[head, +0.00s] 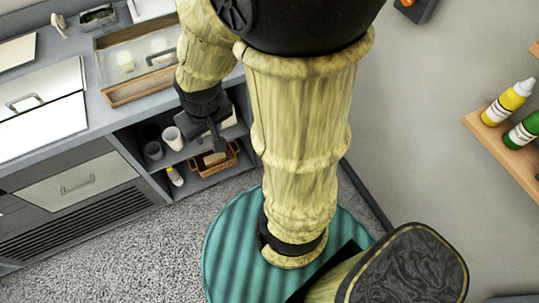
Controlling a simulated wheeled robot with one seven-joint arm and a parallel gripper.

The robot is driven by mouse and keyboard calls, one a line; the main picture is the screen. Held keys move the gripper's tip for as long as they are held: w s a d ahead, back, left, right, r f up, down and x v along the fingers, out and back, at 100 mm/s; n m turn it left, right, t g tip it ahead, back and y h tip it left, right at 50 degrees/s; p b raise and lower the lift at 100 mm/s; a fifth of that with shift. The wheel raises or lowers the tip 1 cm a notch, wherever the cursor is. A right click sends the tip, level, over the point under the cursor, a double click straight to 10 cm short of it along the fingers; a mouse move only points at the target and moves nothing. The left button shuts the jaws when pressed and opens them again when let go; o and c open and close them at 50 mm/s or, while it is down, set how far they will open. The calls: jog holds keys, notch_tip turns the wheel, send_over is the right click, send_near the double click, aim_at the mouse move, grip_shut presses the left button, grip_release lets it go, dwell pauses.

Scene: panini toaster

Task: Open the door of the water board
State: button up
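No part in the head view can be clearly told as the water board or its door. A grey counter (90,139) with a light drawer front (76,186) and a bar handle (78,185) stands at the left. The drawer front looks shut. Beside it is an open shelf compartment (188,176). My gripper (214,138), dark, hangs in front of the shelf's upper part, and I see it touching nothing for sure. Its fingers are small and dark, so I cannot tell whether they are open. My arm hides the middle of the view.
The shelf holds cups (172,138), a small bottle (175,176) and a wicker basket (208,161). A wooden-framed box (125,97) and a white panel with a handle (42,104) are on the counter. Bottles (507,103) stand on a wooden shelf at right. Speckled floor (130,250) is free at lower left.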

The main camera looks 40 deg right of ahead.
jog(key=d+f+m+g+y+b, duration=0.1)
jog(key=d+f+m+y+b, duration=0.2)
jog(key=f+b, duration=0.7)
jog(key=d+f+m+g+y+b, duration=0.1)
jog(key=f+m+y+b, duration=0.2)
jog(key=f+m+b, duration=0.75)
jog(key=d+f+g+y+b, duration=0.15)
jog(key=f+b, duration=0.35)
jog(key=f, duration=1)
jog(key=w+d+f+m+t+y+b, duration=0.2)
jog(key=d+f+m+t+b, duration=0.15)
jog(key=f+b, duration=0.35)
jog(key=w+d+f+m+t+y+b, duration=0.25)
jog(key=f+m+t+b, duration=0.2)
jog(key=f, duration=0.35)
jog(key=s+d+f+m+t+h+b, duration=0.1)
jog(key=d+f+m+t+h+b, duration=0.4)
jog(key=d+f, duration=0.5)
jog(key=s+d+f+m+t+h+b, duration=0.2)
jog(key=d+f+m+t+h+b, duration=0.4)
jog(key=d+f+m+b, duration=0.4)
notch_tip(320, 180, down, 4)
jog(key=d+h+b, duration=0.1)
jog(key=b, duration=0.1)
jog(key=shift+s+d+h+b, duration=0.3)
jog(key=shift+w+f, duration=0.1)
jog(key=w+b, duration=0.8)
jog(key=w, duration=0.9)
jog(key=shift+d, duration=0.3)
